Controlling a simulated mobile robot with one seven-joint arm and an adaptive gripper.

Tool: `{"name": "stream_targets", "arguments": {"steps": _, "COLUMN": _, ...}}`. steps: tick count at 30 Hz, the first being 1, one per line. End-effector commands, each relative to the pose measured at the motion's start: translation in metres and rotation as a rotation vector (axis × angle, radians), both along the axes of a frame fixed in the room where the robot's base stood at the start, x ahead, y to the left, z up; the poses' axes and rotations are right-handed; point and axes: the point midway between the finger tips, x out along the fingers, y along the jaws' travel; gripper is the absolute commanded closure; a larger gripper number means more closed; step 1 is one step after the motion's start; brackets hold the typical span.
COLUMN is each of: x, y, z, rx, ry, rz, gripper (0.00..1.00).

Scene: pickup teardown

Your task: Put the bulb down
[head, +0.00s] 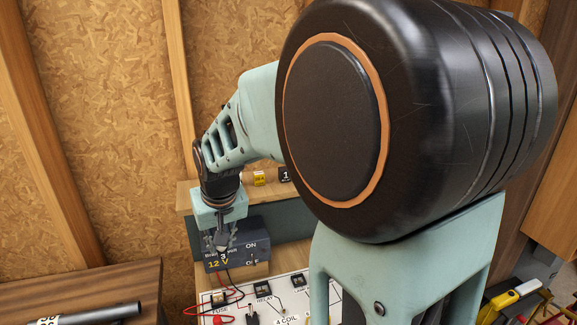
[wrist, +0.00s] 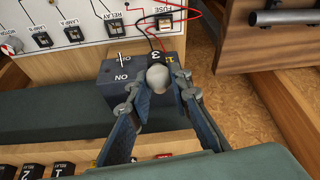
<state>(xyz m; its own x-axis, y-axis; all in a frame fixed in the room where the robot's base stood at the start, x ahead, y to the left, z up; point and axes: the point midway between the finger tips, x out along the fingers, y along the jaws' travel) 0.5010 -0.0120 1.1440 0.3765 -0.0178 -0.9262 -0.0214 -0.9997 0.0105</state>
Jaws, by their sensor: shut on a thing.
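The bulb (wrist: 157,78) is a pale, rounded thing between my fingertips in the wrist view. My gripper (wrist: 158,88) is shut on it, one finger on each side. In the head view my gripper (head: 221,240) points down in front of the dark 12 V box (head: 256,245). The bulb cannot be made out there. In the wrist view the box (wrist: 118,80) lies behind the bulb; I cannot tell whether they touch.
A white board (head: 285,295) with fuse, relay and coil parts and red and black wires lies in front of the box. A wooden shelf (head: 187,198) carries small labelled blocks (head: 259,178). A dark tube (head: 90,315) lies on a wooden table (head: 120,280) at left.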

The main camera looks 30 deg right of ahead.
Motion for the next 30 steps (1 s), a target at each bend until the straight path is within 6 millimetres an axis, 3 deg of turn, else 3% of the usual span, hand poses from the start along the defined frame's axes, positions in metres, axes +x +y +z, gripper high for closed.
{"name": "stream_targets", "arguments": {"steps": 9, "x": 0.028, "y": -0.015, "z": 0.079, "rx": -0.005, "ry": -0.003, "rz": -0.018, "gripper": 0.94}}
{"name": "stream_targets", "arguments": {"steps": 18, "x": 0.03, "y": -0.025, "z": 0.156, "rx": 0.001, "ry": -0.005, "rz": -0.02, "gripper": 0.94}}
{"name": "stream_targets", "arguments": {"steps": 24, "x": 0.023, "y": -0.029, "z": 0.191, "rx": 0.007, "ry": -0.005, "rz": -0.018, "gripper": 0.94}}
{"name": "stream_targets", "arguments": {"steps": 30, "x": 0.019, "y": -0.031, "z": 0.204, "rx": 0.009, "ry": -0.005, "rz": -0.017, "gripper": 0.94}}
